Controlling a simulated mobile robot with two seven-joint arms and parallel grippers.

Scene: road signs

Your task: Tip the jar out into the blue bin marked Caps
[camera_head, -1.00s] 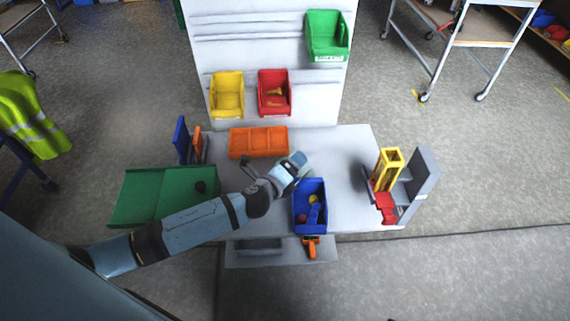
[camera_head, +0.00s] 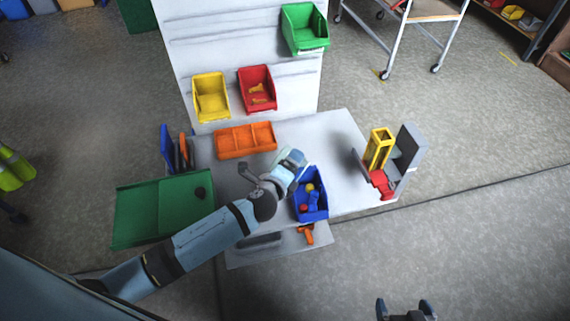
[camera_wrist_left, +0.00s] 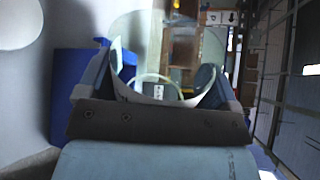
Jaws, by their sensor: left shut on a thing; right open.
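The blue bin (camera_head: 322,207) stands at the front middle of the table and has several small red, yellow and blue things in it. I cannot read its label. My left gripper (camera_head: 290,166) is shut on a pale see-through jar (camera_head: 292,156) just behind and left of the bin, close to its rim. In the left wrist view the clear jar (camera_wrist_left: 150,85) sits between the fingers, and part of the blue bin (camera_wrist_left: 68,95) shows at left. I cannot tell what is in the jar. My right gripper (camera_head: 406,308) is open and empty at the bottom edge, away from the table.
An orange divided tray (camera_head: 245,140) lies behind the jar. A green tray (camera_head: 150,215) is at left. A yellow and red stand (camera_head: 378,155) is at right. Yellow (camera_head: 210,98), red (camera_head: 257,88) and green (camera_head: 304,28) bins hang on the white panel. An orange tool (camera_head: 306,234) lies in front.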

